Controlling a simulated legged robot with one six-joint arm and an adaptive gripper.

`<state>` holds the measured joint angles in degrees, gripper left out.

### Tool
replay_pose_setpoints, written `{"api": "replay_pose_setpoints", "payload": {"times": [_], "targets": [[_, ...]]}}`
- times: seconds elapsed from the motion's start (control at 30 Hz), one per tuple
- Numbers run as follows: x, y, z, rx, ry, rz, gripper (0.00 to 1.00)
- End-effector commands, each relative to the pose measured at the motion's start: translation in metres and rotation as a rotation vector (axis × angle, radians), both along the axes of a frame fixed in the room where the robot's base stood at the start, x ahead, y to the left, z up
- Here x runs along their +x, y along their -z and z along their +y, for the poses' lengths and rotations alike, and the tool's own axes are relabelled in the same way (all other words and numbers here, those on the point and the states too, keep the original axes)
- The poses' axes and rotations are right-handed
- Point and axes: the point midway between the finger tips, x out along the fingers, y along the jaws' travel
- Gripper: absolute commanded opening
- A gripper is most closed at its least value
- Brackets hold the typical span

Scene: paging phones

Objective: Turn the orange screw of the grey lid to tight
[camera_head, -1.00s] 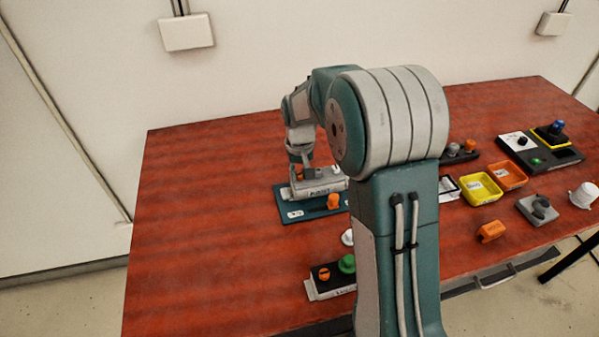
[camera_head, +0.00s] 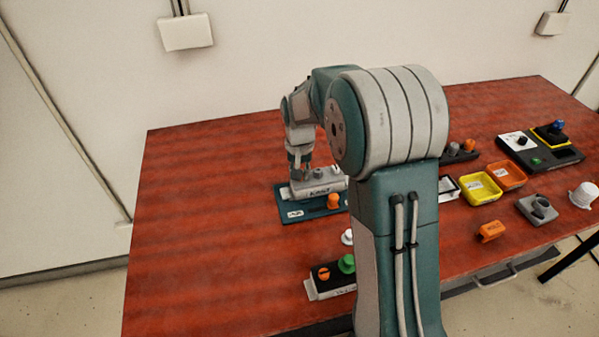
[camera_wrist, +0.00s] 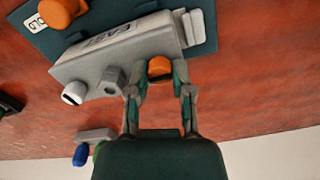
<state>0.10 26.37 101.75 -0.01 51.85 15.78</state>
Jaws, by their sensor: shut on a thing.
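The grey lid (camera_wrist: 125,42) is a long box on a dark teal board (camera_wrist: 202,20); in the head view the lid (camera_head: 322,187) sits under my gripper, on the left half of the table. The orange screw (camera_wrist: 159,67) is at the end of the lid nearest my gripper in the wrist view. My gripper (camera_wrist: 162,80) is shut on the orange screw, with one finger on each side of it. In the head view my gripper (camera_head: 299,172) points down onto the lid and the screw is hidden.
An orange knob (camera_head: 333,201) stands on the board beside the lid. A black-and-white block (camera_head: 331,280) with orange and green knobs is in front. Yellow (camera_head: 480,189) and orange (camera_head: 507,176) trays lie to the right. The table's left side is clear.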

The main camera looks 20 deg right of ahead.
Motion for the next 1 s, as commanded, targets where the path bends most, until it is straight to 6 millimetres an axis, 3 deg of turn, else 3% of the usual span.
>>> {"api": "replay_pose_setpoints", "payload": {"times": [0.07,0.1,0.13,0.17,0.63,1.0], "targets": [[-0.002,0.003,0.001,0.001,0.0,0.009,0.0],[-0.002,0.003,0.001,0.001,0.0,0.009,0.47],[-0.002,0.003,0.001,0.0,0.0,0.008,0.6],[-0.002,0.003,0.001,0.001,-0.001,0.008,0.65],[0.0,-0.009,0.0,0.0,-0.001,-0.001,0.65],[0.001,-0.083,0.001,-0.001,-0.001,-0.002,0.65]]}}
